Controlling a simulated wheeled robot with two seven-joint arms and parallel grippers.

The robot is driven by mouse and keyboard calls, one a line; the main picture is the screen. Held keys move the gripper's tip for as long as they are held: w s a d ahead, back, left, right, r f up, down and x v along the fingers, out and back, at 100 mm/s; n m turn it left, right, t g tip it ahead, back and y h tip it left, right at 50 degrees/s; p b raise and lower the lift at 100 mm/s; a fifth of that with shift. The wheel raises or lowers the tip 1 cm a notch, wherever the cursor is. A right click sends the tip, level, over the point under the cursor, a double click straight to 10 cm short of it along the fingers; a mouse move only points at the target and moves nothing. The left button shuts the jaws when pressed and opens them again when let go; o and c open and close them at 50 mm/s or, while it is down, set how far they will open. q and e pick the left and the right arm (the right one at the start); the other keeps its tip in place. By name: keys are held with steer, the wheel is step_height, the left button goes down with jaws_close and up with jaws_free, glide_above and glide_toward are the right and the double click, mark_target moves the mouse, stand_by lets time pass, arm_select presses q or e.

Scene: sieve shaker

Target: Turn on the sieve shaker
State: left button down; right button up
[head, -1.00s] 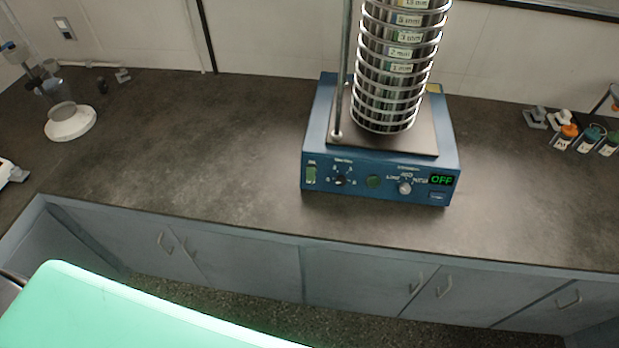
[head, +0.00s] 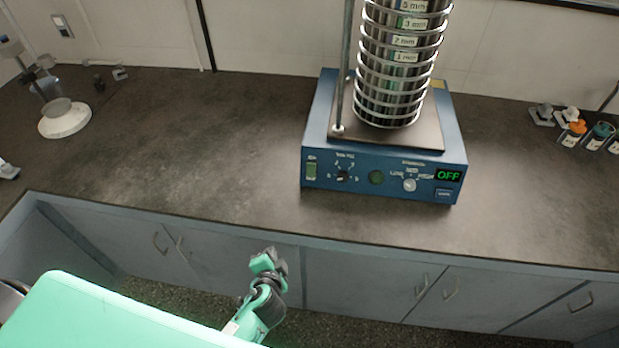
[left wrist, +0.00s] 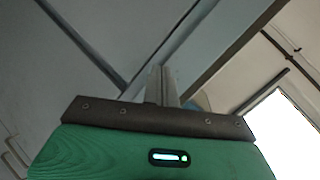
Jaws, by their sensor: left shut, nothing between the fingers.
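The sieve shaker (head: 330,190) is a blue box on the dark counter, with a tall stack of metal sieves (head: 392,85) on top. Its front panel has a green switch (head: 311,170) at the left, a timer knob (head: 343,176), a round green button (head: 376,177), a LOW–HIGH knob (head: 409,185) and a display (head: 448,175) reading OFF. My left gripper (head: 266,262) is in front of the cabinets, below the counter edge and left of the shaker, touching nothing. Its shut fingers (left wrist: 162,85) show in the left wrist view, empty. My right gripper is out of view.
The counter (head: 200,150) is clear left of the shaker. A white-based stand (head: 65,118) is at the far left. Cabinet doors (head: 370,275) with handles lie below the counter edge.

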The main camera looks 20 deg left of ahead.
arm_select(q)
step_height(320, 180, up, 11)
steer(key=w+d+m+t, duration=0.1)
steer(key=w+m+t, duration=0.1)
steer(key=w+t, duration=0.15)
steer(key=w+d+r+m+t+h, duration=0.1)
steer(key=w+d+r+m+t, duration=0.1)
steer(key=d+m, duration=0.3)
steer(key=shift+d+r+t+h+b, duration=0.15)
steer(key=shift+d+t+h+b, duration=0.3)
steer(key=shift+t, duration=0.1)
steer(key=p, duration=0.4)
glide_toward(311, 166)
steer(key=w, duration=0.5)
steer(key=shift+w+a+r, duration=0.2)
steer(key=shift+w+r, duration=0.05)
steer(key=shift+w, duration=0.05)
steer(key=shift+w+f+p, duration=0.1)
steer(key=shift+w+p, duration=0.25)
steer(key=shift+w, duration=0.25)
